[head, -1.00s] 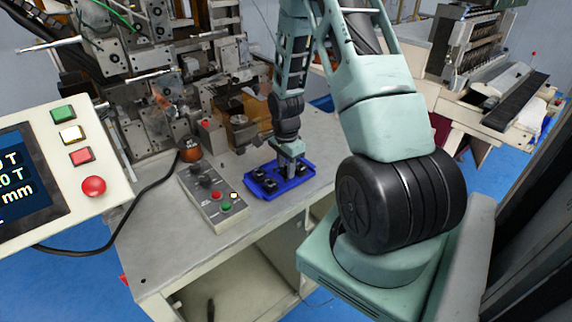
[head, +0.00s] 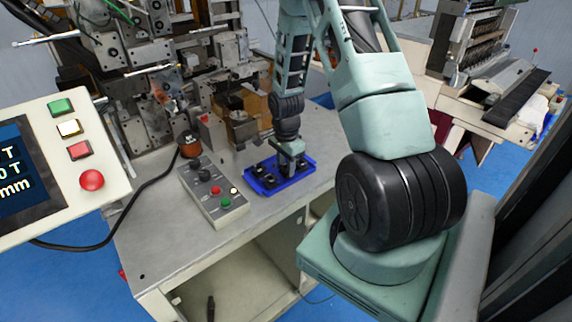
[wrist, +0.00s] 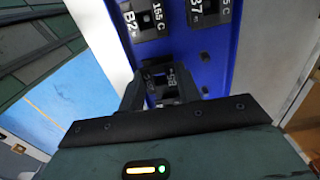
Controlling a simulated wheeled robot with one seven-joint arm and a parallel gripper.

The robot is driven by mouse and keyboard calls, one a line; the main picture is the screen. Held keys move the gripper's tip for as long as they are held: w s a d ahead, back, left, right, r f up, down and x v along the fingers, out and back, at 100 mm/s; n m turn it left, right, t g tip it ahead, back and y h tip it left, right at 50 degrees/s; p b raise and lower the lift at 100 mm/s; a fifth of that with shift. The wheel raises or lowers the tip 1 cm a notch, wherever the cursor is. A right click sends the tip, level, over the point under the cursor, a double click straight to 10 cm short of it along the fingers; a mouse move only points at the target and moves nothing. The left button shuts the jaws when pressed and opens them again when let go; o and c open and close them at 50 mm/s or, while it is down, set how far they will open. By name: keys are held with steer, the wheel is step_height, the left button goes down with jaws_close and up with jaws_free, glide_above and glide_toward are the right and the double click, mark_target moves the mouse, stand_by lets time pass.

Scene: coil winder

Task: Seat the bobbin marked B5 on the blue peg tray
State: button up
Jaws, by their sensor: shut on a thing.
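The blue peg tray (head: 293,182) lies on the grey bench and holds several dark bobbins. My gripper (head: 289,168) points down over the tray's right part. In the wrist view, my gripper (wrist: 161,88) is shut on a dark bobbin marked B5 (wrist: 164,78), its label partly shaded. The bobbin is low at the tray, but its underside is hidden, so I cannot tell whether it rests on a peg. A bobbin marked B2 (wrist: 143,18) and another whose label ends in 7 (wrist: 205,12) stand in the tray beyond it.
A control box with buttons (head: 214,192) stands left of the tray. The winding machine (head: 150,95) rises behind. A screen panel (head: 60,160) is at the far left. The bench front (head: 190,250) is clear.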

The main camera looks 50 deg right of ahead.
steer(key=shift+f+b, duration=0.4)
steer(key=shift+f, duration=0.25)
steer(key=o, duration=1.1)
steer(key=shift+r, duration=0.15)
step_height(320, 180, up, 17)
steer(key=b, duration=0.3)
steer(key=shift+r, duration=0.15)
